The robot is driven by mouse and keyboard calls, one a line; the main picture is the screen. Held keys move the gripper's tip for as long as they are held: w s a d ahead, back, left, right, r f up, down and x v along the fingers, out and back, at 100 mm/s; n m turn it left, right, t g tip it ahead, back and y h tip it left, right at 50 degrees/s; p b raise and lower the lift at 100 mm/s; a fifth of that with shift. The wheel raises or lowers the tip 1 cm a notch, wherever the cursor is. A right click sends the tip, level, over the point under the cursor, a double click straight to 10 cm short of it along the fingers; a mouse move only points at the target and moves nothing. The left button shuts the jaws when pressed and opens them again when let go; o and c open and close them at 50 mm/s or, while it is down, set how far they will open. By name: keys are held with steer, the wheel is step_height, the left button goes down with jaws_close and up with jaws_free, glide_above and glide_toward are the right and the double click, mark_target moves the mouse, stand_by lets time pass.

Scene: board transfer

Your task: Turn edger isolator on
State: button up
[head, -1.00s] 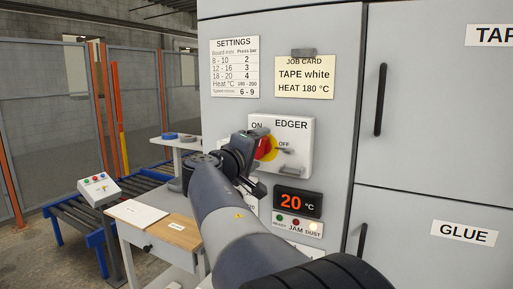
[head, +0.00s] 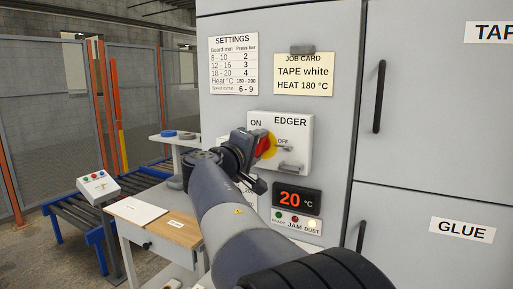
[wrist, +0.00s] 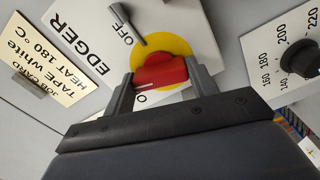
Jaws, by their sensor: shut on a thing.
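The edger isolator is a white box (head: 299,157) on the grey cabinet front, marked EDGER, ON and OFF. Its red knob (wrist: 163,71) sits on a yellow disc (wrist: 176,46) in the wrist view. My gripper (wrist: 161,80) is shut on the red knob, one finger on each side. A short white line shows on the knob near its lower left end, beside a letter O; the rest of the ON word is hidden by my gripper. In the head view my gripper (head: 258,144) covers the left part of the knob and disc.
A heat dial (wrist: 299,59) is close beside the isolator in the wrist view. A display (head: 297,200) reads 20 °C below the box. The settings sheet (head: 234,66) and job card (head: 303,74) hang above. A side table (head: 165,220) stands at lower left.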

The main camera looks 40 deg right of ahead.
steer(key=shift+n, duration=1.6)
steer(key=o, duration=1)
steer(key=shift+a, duration=0.15)
steer(key=b+v, duration=0.2)
steer(key=v, duration=0.8)
steer(key=shift+s+a+f, duration=0.1)
steer(key=shift+s+a, duration=0.1)
steer(key=shift+a, duration=0.05)
